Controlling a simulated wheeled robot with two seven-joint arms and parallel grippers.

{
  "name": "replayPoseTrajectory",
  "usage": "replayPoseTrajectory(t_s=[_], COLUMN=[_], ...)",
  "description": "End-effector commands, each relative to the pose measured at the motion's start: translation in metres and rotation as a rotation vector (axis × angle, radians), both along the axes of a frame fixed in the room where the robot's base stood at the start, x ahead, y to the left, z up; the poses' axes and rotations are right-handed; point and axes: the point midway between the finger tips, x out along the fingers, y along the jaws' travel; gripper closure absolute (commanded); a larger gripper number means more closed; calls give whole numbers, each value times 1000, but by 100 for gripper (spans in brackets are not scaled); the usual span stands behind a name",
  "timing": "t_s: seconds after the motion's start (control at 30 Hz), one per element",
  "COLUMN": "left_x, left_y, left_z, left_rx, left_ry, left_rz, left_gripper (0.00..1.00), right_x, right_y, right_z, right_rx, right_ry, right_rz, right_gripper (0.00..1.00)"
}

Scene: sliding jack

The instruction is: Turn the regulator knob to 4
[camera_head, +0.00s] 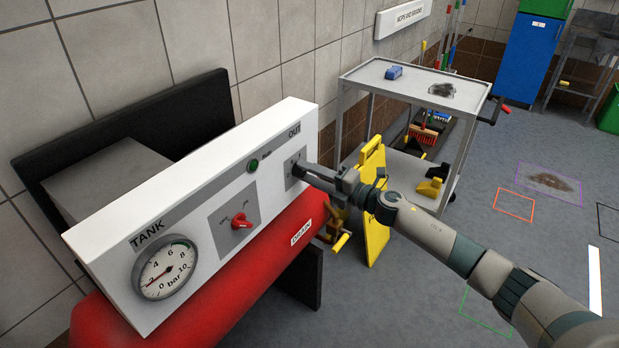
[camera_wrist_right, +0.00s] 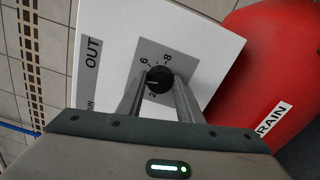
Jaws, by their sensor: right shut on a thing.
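The white compressor panel (camera_head: 193,212) faces me in the head view. The regulator knob (camera_wrist_right: 159,79) is black and round, under the OUT label (camera_wrist_right: 92,62), on a grey dial plate with numbers. In the right wrist view 2, 6 and 8 show around it; I cannot make out a 4. A small pale mark on the knob points roughly left in that view, between 2 and 6. My right gripper (camera_head: 299,169) is shut on the knob, one finger on each side (camera_wrist_right: 159,90). The fingers cover part of the dial. My left gripper is not in view.
Left of the knob are a green button (camera_head: 253,165), a red switch (camera_head: 241,221) and the TANK gauge (camera_head: 165,269). The red tank (camera_head: 225,298) bulges below the panel. A yellow folding sign (camera_head: 376,225) and a metal cart (camera_head: 412,80) stand behind my right arm.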

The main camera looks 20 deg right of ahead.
Motion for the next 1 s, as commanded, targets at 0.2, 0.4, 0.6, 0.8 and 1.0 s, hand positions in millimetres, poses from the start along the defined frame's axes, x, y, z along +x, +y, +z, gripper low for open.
replayPoseTrajectory(t_s=[0.2, 0.4, 0.6, 0.8, 1.0], left_x=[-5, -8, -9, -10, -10], left_y=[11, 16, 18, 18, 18], left_z=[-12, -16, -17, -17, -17], left_rx=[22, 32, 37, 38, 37], left_ry=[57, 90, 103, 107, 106], left_rz=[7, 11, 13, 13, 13], left_gripper=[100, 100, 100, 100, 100], right_x=[-1, -1, -1, -1, -1], right_y=[1, 1, 1, 1, 1], right_z=[-3, -2, -2, -2, -2], right_rx=[-132, -210, -243, -248, -247], right_ry=[-101, -162, -186, -190, -189], right_rz=[2, 3, 2, 2, 3], right_gripper=[90, 90, 90, 90, 65])
